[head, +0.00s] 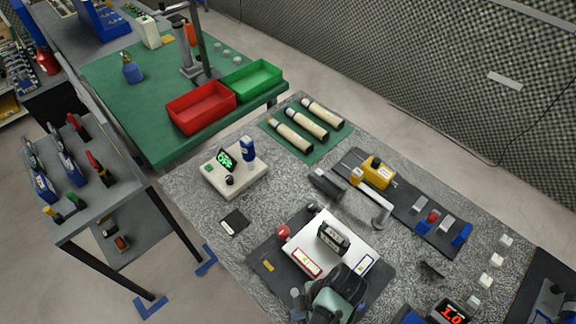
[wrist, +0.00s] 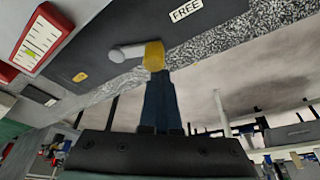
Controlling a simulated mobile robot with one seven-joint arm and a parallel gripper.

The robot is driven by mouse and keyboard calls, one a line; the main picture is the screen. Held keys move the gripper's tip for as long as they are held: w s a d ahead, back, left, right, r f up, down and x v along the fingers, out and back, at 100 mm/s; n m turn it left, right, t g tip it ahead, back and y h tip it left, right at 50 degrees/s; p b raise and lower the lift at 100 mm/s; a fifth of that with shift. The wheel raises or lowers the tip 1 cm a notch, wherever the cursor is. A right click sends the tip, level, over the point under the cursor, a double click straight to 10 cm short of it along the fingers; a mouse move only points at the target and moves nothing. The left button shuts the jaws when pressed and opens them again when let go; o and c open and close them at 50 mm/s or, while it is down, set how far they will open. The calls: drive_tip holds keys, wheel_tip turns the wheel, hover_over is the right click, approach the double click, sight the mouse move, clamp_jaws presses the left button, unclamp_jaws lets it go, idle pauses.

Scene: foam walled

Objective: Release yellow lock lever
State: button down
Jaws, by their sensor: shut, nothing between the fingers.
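A yellow lever piece (wrist: 154,55) is in the wrist view, right at the fingertips, with a light grey rounded bar (wrist: 128,52) reaching left from it. It lies against a dark base plate (wrist: 95,55), near a white label reading FREE (wrist: 186,10). My gripper (wrist: 159,75) is shut and empty, its dark blue fingers pointing at the yellow piece. I cannot tell whether they touch it. In the head view my dark and teal wrist covers the front of the base plate (head: 262,250), and I cannot make out the lever there.
A white panel (head: 350,238) with a black device (head: 333,236) sits on the base plate, beside a red knob (head: 284,232). A red-framed label (head: 305,262) is close to my wrist. A yellow block (head: 378,172) stands farther back. Bare speckled tabletop (head: 205,225) lies to the left.

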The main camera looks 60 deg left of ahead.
drive_tip(key=shift+w+d, duration=0.35)
drive_tip(key=shift+w, duration=0.45)
drive_tip(key=shift+w+r, duration=0.1)
drive_tip(key=shift+w, duration=0.35)
